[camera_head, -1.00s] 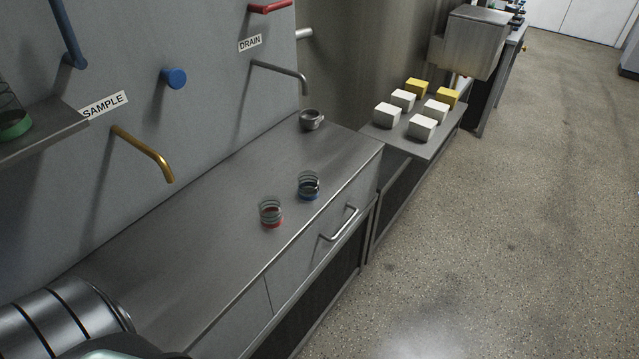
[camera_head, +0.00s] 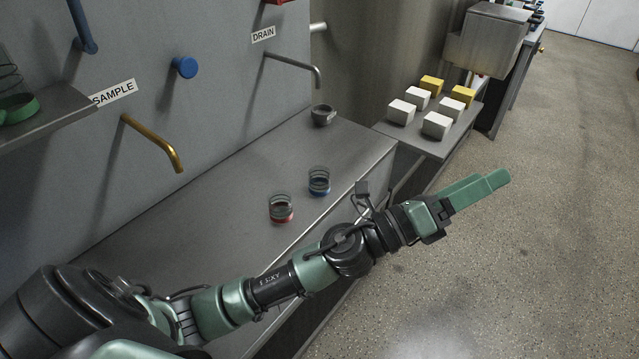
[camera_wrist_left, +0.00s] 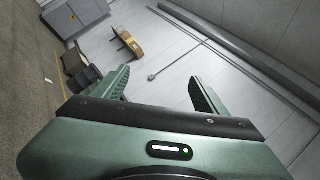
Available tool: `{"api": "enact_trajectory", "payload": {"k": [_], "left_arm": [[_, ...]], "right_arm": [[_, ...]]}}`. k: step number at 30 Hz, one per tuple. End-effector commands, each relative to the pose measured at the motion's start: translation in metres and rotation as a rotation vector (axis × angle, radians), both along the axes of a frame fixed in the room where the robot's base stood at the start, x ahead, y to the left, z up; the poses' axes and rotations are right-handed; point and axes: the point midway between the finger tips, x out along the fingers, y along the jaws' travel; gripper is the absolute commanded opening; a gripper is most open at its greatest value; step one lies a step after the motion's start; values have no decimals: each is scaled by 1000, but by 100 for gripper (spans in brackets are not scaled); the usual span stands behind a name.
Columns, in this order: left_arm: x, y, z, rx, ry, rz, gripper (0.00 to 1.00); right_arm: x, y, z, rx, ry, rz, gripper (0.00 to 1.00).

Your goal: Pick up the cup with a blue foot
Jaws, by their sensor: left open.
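The cup with a blue foot (camera_head: 319,182) is a clear, ringed cup standing upright on the steel counter (camera_head: 240,190), near its front edge. A similar cup with a red foot (camera_head: 281,209) stands just to its left and nearer to me. My left gripper (camera_head: 498,187) is open and empty, out over the floor to the right of the counter and well apart from both cups. In the left wrist view the two fingers of my left gripper (camera_wrist_left: 158,85) are spread with nothing between them. My right gripper is not in view.
White and yellow blocks (camera_head: 436,124) sit on a lower side table. A brass tap (camera_head: 152,143) juts from the wall. A shelf (camera_head: 45,130) holds a green-footed cup (camera_head: 17,108).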

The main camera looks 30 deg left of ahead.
Motion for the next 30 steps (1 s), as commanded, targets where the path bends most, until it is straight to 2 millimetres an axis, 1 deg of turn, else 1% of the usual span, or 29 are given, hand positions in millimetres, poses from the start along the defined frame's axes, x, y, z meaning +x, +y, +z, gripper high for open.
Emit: {"api": "enact_trajectory", "payload": {"k": [1, 2, 3, 4, 5, 6, 8, 9, 10, 11, 12, 14, 15, 16, 17, 18, 21, 24, 27, 30], "left_arm": [[-5, -24, 2, 179, -137, -66, 73], [-10, -37, -2, 295, -220, -110, 73], [-16, -53, -12, 452, -326, -167, 73], [-20, -61, -23, 571, -404, -211, 73], [-22, -67, -36, 691, -475, -254, 73], [-22, -70, -57, 853, -565, -315, 73], [-19, -62, -91, 1097, -682, -408, 73], [-13, -49, -114, 1262, -746, -475, 73], [-7, -35, -131, 1386, -786, -527, 73], [0, -17, -146, 1509, -819, -582, 73], [11, 11, -164, 1672, -848, -658, 73], [28, 64, -183, 1909, -859, -784, 73], [38, 103, -189, 2058, -842, -871, 73], [45, 132, -190, 2159, -819, -936, 73], [51, 162, -189, 2252, -786, -1001, 73], [56, 197, -184, 2353, -734, -1083, 73], [60, 262, -167, 2519, -603, -1240, 73], [58, 299, -152, 2598, -498, -1336, 73], [56, 316, -146, 2627, -447, -1383, 73], [57, 322, -152, 2631, -432, -1395, 73]], "right_arm": [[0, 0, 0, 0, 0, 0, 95], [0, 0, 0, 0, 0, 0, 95], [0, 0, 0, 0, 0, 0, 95], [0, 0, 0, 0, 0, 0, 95], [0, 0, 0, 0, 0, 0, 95], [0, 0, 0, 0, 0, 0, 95], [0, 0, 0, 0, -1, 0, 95], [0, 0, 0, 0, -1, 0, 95], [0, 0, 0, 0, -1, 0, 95], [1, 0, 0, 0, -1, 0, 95], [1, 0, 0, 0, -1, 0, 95], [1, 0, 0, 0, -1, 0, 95], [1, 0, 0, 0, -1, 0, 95], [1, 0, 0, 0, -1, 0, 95], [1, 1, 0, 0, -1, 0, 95], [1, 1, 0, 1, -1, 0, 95], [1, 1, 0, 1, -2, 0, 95], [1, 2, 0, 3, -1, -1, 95], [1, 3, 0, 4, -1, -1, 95], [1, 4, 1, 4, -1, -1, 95]]}}
